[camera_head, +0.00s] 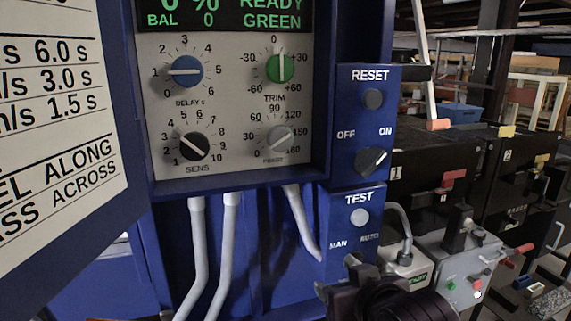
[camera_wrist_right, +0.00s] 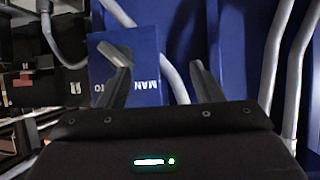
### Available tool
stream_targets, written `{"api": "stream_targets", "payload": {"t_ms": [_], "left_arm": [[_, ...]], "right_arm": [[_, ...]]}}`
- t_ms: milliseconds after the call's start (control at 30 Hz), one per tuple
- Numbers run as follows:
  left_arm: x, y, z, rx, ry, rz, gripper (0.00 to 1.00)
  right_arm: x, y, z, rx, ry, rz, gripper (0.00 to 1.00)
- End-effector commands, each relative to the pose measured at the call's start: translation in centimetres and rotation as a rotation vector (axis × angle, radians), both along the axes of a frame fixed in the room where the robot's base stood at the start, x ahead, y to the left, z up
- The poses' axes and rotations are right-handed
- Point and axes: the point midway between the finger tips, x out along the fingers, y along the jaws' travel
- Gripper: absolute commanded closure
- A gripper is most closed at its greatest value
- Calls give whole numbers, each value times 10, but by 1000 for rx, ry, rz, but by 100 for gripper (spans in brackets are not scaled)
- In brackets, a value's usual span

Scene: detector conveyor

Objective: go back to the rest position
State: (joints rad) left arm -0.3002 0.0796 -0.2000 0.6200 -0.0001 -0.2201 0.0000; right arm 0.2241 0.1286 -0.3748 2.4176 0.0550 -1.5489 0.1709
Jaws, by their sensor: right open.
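My right gripper (camera_head: 338,276) is at the bottom of the head view, just below the TEST box (camera_head: 340,236) on the blue cabinet. In the right wrist view the gripper (camera_wrist_right: 160,72) has its two fingers spread, with nothing between them. The box's lower part with the MAN lettering (camera_wrist_right: 145,84) shows between and behind the fingers. I cannot tell the exact gap to the box. My left gripper is not in view.
The control panel (camera_head: 226,110) has a blue, a green, a black and a grey knob. A RESET box (camera_head: 362,110) sits beside it. Grey conduits (camera_head: 230,250) run below. A white sign (camera_head: 50,130) stands left; black equipment (camera_head: 440,160) fills the right.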

Motion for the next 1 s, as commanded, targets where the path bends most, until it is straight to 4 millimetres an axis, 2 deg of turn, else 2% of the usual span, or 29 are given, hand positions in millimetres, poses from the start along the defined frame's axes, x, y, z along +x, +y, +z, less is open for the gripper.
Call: {"api": "stream_targets", "payload": {"t_ms": [33, 100, 200, 300, 500, 733, 800, 1000], "left_arm": [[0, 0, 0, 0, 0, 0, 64], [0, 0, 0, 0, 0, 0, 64], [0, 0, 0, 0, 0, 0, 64], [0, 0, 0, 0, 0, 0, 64], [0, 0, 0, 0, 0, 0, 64], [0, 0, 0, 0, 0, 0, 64], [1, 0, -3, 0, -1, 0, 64], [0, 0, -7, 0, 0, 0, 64]], "right_arm": [[-9, -11, -37, -11, 89, -15, 41], [-25, -25, -80, -30, 191, -31, 41], [-51, -42, -131, -62, 322, -47, 41], [-76, -57, -168, -87, 424, -58, 41], [-122, -77, -217, -129, 580, -69, 41], [-174, -97, -258, -174, 730, -73, 41], [-164, -95, -281, -175, 732, -71, 41], [-153, -93, -347, -177, 752, -66, 41]]}}
